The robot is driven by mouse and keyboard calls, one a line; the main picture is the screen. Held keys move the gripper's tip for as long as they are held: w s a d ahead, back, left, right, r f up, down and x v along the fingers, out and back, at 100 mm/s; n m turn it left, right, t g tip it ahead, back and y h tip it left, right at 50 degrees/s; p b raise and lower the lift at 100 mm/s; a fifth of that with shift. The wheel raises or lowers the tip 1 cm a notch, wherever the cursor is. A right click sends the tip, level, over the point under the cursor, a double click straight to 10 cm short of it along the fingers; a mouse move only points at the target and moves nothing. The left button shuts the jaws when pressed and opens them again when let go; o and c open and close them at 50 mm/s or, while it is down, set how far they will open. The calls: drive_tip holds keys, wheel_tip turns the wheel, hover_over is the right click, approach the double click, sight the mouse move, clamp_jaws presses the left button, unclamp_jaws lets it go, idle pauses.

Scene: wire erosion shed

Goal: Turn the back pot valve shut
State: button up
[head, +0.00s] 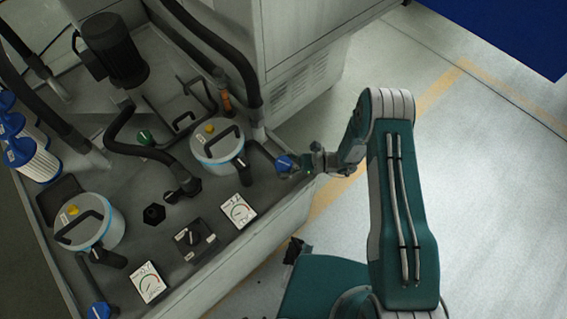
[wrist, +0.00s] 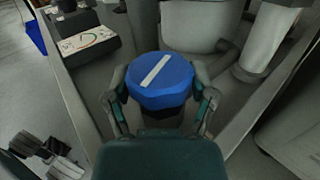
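The back pot (head: 215,155) is a pale round canister with a dark lid handle and a yellow cap. Its valve knob (head: 285,163) is blue and faceted, at the tank's right edge beside the pot. My gripper (head: 298,165) reaches it from the right. In the wrist view the blue knob (wrist: 160,82) fills the space between my two fingers (wrist: 160,88), which lie against its sides. A white stripe on its top runs diagonally, from lower left to upper right.
A front pot (head: 88,238) with its own blue knob (head: 98,311) stands at lower left. Dial gauges (head: 238,211) and a black rotary switch (head: 190,237) sit between. Dark hoses (head: 225,45) and a grey cabinet (head: 300,45) rise behind. Floor to the right is clear.

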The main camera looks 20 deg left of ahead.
drive_tip(key=shift+m+t+y, duration=0.35)
drive_tip(key=shift+m+t, duration=0.85)
drive_tip(key=shift+t, duration=0.65)
drive_tip(key=shift+m+t+y, duration=0.35)
drive_tip(key=shift+m+t, duration=0.85)
drive_tip(key=shift+t, duration=0.65)
drive_tip(key=o, duration=1)
drive_tip(key=shift+o, duration=0.2)
drive_tip(key=shift+a, duration=0.1)
drive_tip(key=d, duration=1.2)
